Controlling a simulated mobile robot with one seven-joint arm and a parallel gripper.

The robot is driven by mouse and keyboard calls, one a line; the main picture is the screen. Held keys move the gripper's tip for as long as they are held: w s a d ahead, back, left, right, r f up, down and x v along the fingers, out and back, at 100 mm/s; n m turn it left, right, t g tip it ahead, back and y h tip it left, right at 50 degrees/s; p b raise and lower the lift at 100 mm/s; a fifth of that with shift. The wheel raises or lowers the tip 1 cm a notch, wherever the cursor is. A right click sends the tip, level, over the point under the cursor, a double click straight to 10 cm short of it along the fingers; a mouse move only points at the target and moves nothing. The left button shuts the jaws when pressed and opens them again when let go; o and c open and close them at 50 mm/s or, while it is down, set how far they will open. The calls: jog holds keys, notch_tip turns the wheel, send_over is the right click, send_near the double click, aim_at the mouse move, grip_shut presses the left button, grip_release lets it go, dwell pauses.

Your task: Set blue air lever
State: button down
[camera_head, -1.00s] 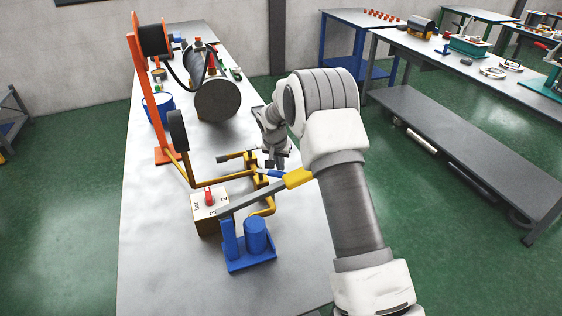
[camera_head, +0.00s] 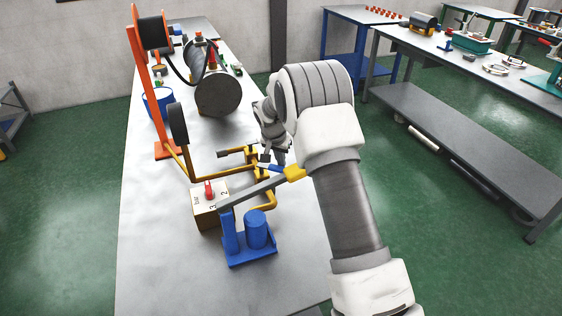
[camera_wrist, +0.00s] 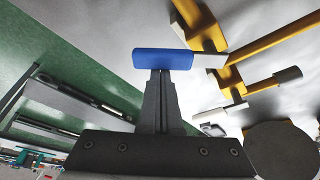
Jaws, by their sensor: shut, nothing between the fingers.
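The blue air lever (camera_wrist: 162,59) is a short blue handle joined to a yellow pipe fitting (camera_wrist: 206,38) in the wrist view. In the head view the lever (camera_head: 276,168) is a small blue piece beside the yellow pipework, partly hidden by my arm. My gripper (camera_wrist: 160,76) is shut and empty. Its fingertips are right at the middle of the blue handle in the wrist view; I cannot tell whether they touch it. In the head view my gripper (camera_head: 273,156) is just above the lever.
A blue stand (camera_head: 250,240) carries a grey bar with a yellow end (camera_head: 294,173) close to my arm. A box with a red knob (camera_head: 209,190) stands left of it. A dark cylinder (camera_head: 218,95) lies farther back. The table's left front is bare.

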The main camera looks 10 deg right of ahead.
jog(key=shift+s+a+f+m+h+b, duration=0.25)
jog(key=shift+s+m+b, duration=0.25)
jog(key=shift+m+b, duration=0.65)
jog(key=shift+s+a+r+m+g+h+b, duration=0.1)
jog(key=shift+s+a+m+g+h+b, duration=0.25)
jog(key=shift+m+b, duration=0.4)
jog(key=s+a+m, duration=0.1)
jog(key=m, duration=0.1)
jog(key=s+a+m+g+b, duration=0.1)
jog(key=m, duration=0.1)
jog(key=shift+r, duration=0.15)
jog(key=shift+s, duration=0.1)
jog(key=shift+a+r, duration=0.1)
